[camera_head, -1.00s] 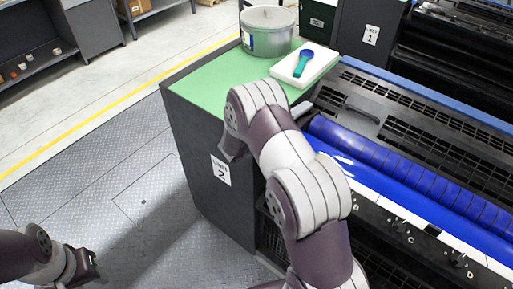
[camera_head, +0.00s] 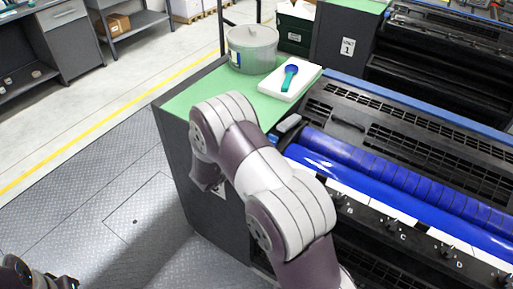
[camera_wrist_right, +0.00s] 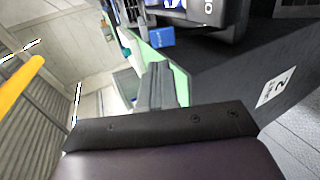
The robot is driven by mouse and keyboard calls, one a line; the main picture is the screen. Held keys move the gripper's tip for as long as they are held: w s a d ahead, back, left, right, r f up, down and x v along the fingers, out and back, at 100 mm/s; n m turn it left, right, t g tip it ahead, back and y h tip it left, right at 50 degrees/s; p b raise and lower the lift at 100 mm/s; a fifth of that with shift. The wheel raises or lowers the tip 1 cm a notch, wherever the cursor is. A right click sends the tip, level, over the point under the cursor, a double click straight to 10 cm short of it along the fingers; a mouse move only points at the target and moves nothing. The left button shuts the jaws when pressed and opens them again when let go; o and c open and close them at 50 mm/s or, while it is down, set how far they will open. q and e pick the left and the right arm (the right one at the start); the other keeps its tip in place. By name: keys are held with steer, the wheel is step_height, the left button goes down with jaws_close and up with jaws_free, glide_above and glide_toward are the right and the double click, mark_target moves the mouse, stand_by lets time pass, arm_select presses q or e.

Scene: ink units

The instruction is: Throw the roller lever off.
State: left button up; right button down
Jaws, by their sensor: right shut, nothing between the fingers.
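A small grey piece with a blue end (camera_head: 287,124), which looks like the roller lever, sits at the left end of the blue ink roller (camera_head: 385,172) in the head view. Its exact position, on or off, I cannot tell. In the right wrist view a blue block (camera_wrist_right: 160,37) shows beyond the fingers; it may be the same lever's end. My right gripper (camera_wrist_right: 158,85) is shut and empty, apart from the blue block. It is hidden behind my arm in the head view. My left gripper (camera_head: 60,282) is at the bottom left edge, mostly cut off.
A green-topped cabinet (camera_head: 190,97) carries a lidded tin (camera_head: 252,50) and a white tray (camera_head: 268,84) with a blue-green scoop (camera_head: 290,76). A black panel with lettered knobs (camera_head: 391,223) runs along the roller's front. The floor at left is clear.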

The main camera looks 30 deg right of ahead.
arm_select(q)
steer(key=shift+w+d+f, duration=0.15)
steer(key=shift+d, duration=0.6)
arm_select(e)
steer(key=shift+v, duration=1.7)
